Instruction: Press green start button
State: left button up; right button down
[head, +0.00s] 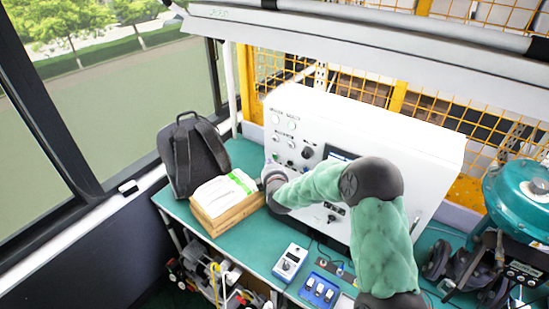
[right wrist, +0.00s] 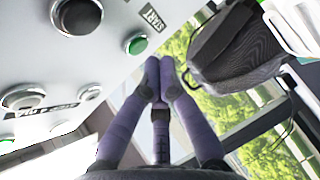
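The green start button (right wrist: 137,44) is a small round green button in a metal ring on the white panel, beside a black and white START label (right wrist: 152,18). The white control box (head: 375,130) stands on the green table, its panel facing me. My right gripper (right wrist: 160,78) has its two purple fingers together at the tips, with nothing between them. In the right wrist view its tips appear just below and right of the button; I cannot tell whether they touch the panel. In the head view the right gripper (head: 272,180) is at the panel's lower left edge. My left gripper is out of view.
A large black knob (right wrist: 77,15) and other panel controls sit near the button. A dark backpack (head: 193,155) and a stack of papers on a wooden box (head: 228,218) stand left of the panel. Small switch boxes (head: 320,290) lie in front. A teal machine (head: 515,195) stands at right.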

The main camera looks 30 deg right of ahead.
jog(key=shift+d, duration=0.2)
jog(key=shift+w+d, duration=0.15)
jog(key=shift+d, duration=0.05)
jog(key=shift+w+d, duration=0.1)
jog(key=shift+d, duration=0.25)
dwell(0.9)
jog(key=shift+a, duration=0.15)
jog(key=shift+s+a, duration=0.3)
jog(key=shift+a, duration=0.25)
dwell(0.3)
jog(key=shift+s+a+p, duration=0.2)
jog(key=shift+s+a, duration=0.1)
jog(key=shift+a, duration=0.5)
jog(key=shift+s+a+p, duration=0.15)
jog(key=shift+s+a, duration=0.2)
jog(key=shift+a, duration=0.4)
jog(key=shift+s+a+p, duration=0.2)
jog(key=shift+s+a, duration=0.1)
jog(key=shift+a, duration=0.5)
